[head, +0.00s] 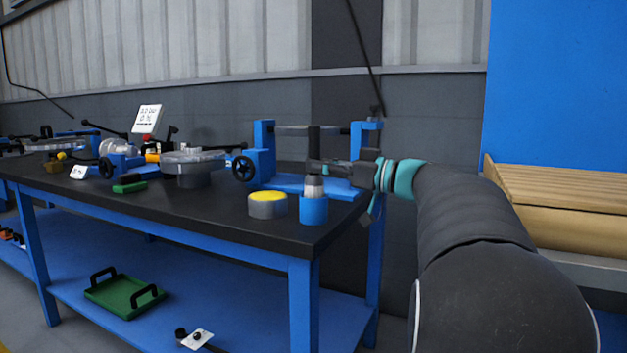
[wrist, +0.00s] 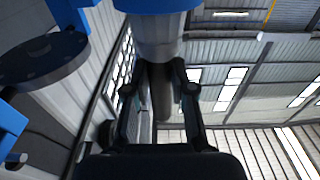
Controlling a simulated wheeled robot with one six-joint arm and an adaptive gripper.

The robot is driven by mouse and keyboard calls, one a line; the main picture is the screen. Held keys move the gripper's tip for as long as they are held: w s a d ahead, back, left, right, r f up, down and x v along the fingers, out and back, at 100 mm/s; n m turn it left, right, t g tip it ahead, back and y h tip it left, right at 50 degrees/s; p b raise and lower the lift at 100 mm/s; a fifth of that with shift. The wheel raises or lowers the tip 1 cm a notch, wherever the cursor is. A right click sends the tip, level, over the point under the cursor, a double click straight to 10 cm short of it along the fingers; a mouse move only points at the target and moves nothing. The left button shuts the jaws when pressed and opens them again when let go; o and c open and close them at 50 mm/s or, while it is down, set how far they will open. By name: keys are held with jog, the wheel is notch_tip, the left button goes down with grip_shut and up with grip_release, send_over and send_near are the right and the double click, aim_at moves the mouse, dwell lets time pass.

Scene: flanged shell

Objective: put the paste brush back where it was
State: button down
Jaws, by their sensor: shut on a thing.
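The paste brush (head: 314,187) is upright, with a dark handle above and a pale grey lower part. My gripper (head: 319,167) is shut on its handle from the right. The lower end of the brush is hidden by a blue cup (head: 313,211) at the near right corner of the bench; I cannot tell whether it rests on the bottom. In the wrist view, the dark handle (wrist: 161,92) is between my fingers (wrist: 160,88), with the grey part and the blue cup (wrist: 155,5) above it in the picture.
A grey tin with a yellow top (head: 267,204) stands left of the cup. A blue fixture (head: 300,185) is close behind. A round grey flanged part (head: 192,168) and a green block (head: 130,186) are farther left on the black bench (head: 200,214). Bare bench lies in front.

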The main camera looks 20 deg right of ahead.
aim_at(320, 199)
jog(key=shift+a+f+b, duration=0.1)
jog(key=shift+f+b, duration=0.2)
jog(key=shift+f, duration=1.7)
jog(key=shift+f+b, duration=0.2)
jog(key=shift+b, duration=0.1)
jog(key=c, duration=1)
grip_release()
jog(key=shift+r, duration=0.1)
jog(key=shift+r+p, duration=0.1)
jog(key=shift+p, duration=0.2)
jog(key=v, duration=0.7)
jog(key=shift+s, duration=0.15)
